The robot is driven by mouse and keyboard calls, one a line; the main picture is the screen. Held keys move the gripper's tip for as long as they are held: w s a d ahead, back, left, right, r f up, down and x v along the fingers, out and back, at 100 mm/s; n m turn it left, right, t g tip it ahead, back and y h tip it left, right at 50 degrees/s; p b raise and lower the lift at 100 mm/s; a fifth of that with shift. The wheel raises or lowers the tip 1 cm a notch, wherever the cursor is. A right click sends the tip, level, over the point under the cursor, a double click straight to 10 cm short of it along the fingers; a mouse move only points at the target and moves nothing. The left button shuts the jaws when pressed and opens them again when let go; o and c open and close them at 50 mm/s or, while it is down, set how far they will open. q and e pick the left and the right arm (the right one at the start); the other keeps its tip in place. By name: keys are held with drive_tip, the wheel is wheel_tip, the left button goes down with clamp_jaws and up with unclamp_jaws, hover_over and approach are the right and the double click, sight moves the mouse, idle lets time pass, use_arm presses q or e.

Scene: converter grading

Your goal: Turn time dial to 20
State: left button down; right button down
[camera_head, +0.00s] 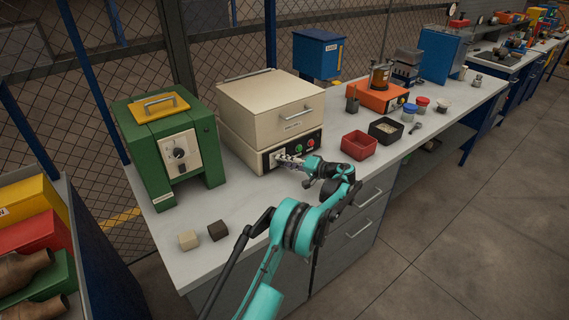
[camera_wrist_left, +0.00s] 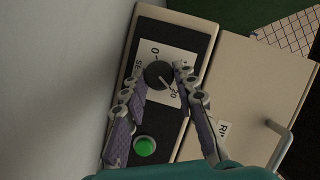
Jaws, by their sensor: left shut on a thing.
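The time dial (camera_wrist_left: 158,73) is a round dark knob on a white scale plate, on the black control panel of a cream box-shaped machine (camera_head: 272,100). In the left wrist view its light pointer line slants down-right toward the "20" mark; a "0" shows up-left of it. My left gripper (camera_wrist_left: 161,77) is closed around the dial, one finger on each side. In the head view my left gripper (camera_head: 284,160) is at the left part of the panel and mostly hides the dial. A green button (camera_wrist_left: 145,146) sits beside the dial on the panel. My right gripper is not in view.
A green machine (camera_head: 143,130) stands left of the cream one. A red bin (camera_head: 359,145) and a black bin (camera_head: 386,132) stand to the right. Two small blocks, pale (camera_head: 189,240) and dark (camera_head: 217,230), lie near the front left. The bench between is clear.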

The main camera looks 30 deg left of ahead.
use_arm(q)
drive_tip(key=shift+f+m, duration=0.1)
drive_tip(key=shift+m, duration=0.3)
drive_tip(key=shift+y, duration=0.3)
drive_tip(key=c, duration=1.2)
unclamp_jaws()
drive_tip(key=d, duration=0.4)
drive_tip(key=d+r, duration=0.1)
drive_tip(key=d, duration=0.7)
drive_tip(key=shift+s+r, duration=0.1)
drive_tip(key=shift+r, duration=0.2)
